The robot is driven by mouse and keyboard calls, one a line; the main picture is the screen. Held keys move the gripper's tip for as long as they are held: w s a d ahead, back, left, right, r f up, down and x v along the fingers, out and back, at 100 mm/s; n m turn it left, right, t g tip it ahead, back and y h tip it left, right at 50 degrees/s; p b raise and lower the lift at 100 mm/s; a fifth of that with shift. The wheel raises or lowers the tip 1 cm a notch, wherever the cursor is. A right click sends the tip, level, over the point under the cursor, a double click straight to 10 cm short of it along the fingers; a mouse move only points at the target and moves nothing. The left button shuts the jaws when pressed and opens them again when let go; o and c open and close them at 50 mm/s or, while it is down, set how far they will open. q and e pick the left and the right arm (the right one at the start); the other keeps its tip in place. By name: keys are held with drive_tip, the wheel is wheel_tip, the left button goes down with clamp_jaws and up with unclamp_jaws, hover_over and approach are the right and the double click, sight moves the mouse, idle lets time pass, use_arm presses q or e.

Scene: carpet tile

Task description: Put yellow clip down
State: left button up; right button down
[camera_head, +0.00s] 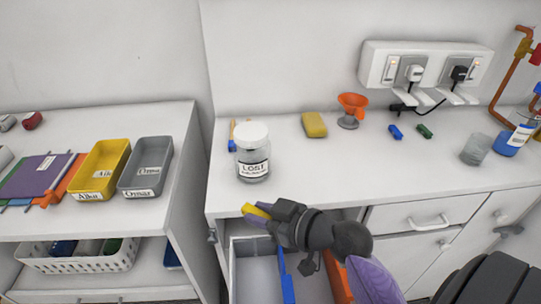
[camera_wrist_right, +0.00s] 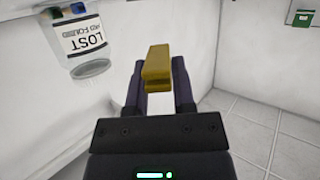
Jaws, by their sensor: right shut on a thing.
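The yellow clip (camera_wrist_right: 157,66) is between the two fingers of my right gripper (camera_wrist_right: 160,85) in the right wrist view. In the head view, my right gripper (camera_head: 258,213) is shut on the yellow clip (camera_head: 254,210), in front of the counter's front edge and above the open drawer. The clip is apart from any surface, as far as the views show. My left gripper does not show in either view.
A jar labelled LOST (camera_head: 252,154) stands on the counter (camera_head: 300,180). An open drawer (camera_head: 258,272) lies below. An orange funnel (camera_head: 352,105), a yellow sponge (camera_head: 314,125) and small blue and green clips (camera_head: 424,131) sit farther back. A yellow tray (camera_head: 101,168) and a grey tray (camera_head: 147,166) are at left.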

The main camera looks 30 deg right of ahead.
drive_tip(key=s+d+f+m+t+h, duration=0.1)
drive_tip(key=s+d+f+m+h, duration=0.4)
drive_tip(key=d+h, duration=0.2)
drive_tip(key=b, duration=0.1)
approach(292, 177)
drive_tip(key=shift+m, duration=0.3)
drive_tip(key=w, duration=0.2)
drive_tip(key=w+a, duration=0.1)
drive_tip(key=w, duration=0.2)
drive_tip(key=shift+w+a+f, duration=0.1)
drive_tip(key=shift+w+f, duration=0.05)
drive_tip(key=shift+w, duration=0.15)
drive_tip(key=w, duration=0.1)
drive_tip(key=w+d+b, duration=0.1)
drive_tip(key=w+d, duration=0.1)
drive_tip(key=w, duration=0.1)
drive_tip(key=shift+w+d+f+b, duration=0.1)
drive_tip(key=shift+f+b, duration=0.05)
drive_tip(key=shift+b, duration=0.15)
drive_tip(key=shift+f, duration=0.15)
drive_tip(key=shift+c, duration=2.3)
unclamp_jaws()
